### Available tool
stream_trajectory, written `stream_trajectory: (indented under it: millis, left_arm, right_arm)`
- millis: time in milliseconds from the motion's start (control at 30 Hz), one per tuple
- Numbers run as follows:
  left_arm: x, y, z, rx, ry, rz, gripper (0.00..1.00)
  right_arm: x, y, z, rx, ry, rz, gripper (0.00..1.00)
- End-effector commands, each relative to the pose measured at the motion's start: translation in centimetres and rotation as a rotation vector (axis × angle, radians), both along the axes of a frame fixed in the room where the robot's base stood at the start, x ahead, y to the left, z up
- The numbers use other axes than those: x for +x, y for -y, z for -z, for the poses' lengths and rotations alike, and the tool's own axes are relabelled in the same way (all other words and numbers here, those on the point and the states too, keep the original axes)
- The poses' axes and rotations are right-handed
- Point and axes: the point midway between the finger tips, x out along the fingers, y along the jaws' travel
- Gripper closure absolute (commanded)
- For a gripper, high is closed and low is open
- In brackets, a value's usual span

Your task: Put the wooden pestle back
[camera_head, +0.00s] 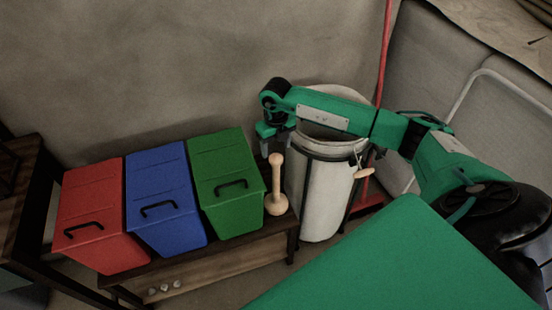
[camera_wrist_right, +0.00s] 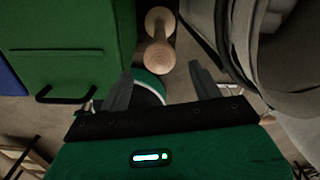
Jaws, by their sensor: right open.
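The wooden pestle (camera_head: 276,187) stands upright on the low dark wooden bench (camera_head: 232,246), beside the green bin and with its wide round end down. In the right wrist view the pestle (camera_wrist_right: 159,38) shows from above, just ahead of the gap between the fingers. My right gripper (camera_head: 275,146) is open and empty, pointing down close above the pestle's top. Its two fingers (camera_wrist_right: 161,72) are apart in the right wrist view. I cannot tell whether a finger touches the pestle. My left gripper is not in view.
Red (camera_head: 98,218), blue (camera_head: 163,200) and green (camera_head: 228,182) lidded bins stand in a row on the bench. A tall white lined basket (camera_head: 318,200) stands close to the right of the pestle, under my right arm. A red pole (camera_head: 383,55) rises behind it.

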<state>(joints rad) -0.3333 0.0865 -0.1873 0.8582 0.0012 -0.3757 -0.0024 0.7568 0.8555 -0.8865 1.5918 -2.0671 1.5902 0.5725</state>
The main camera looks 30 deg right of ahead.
Motion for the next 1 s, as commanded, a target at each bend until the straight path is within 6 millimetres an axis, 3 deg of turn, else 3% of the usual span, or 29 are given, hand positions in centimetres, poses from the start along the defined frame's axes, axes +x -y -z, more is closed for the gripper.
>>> stream_trajectory:
  millis: [133,300,833,933,1000]
  left_arm:
    - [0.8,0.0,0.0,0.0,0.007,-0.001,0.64]
    - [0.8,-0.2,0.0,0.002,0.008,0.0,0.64]
    - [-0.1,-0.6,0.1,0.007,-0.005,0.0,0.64]
    - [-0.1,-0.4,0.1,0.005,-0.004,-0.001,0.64]
    - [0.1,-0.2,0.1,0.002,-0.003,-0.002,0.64]
  right_arm:
    - [0.1,0.0,-2.2,0.001,0.003,-0.002,0.36]
    - [0.0,0.0,-3.3,0.001,-0.001,-0.001,0.36]
    - [0.0,-0.1,-3.3,0.003,0.0,-0.002,0.36]
    - [-0.1,-1.5,-2.9,0.046,0.01,-0.019,0.36]
    - [-0.3,-4.0,-2.3,0.127,0.029,-0.047,0.36]
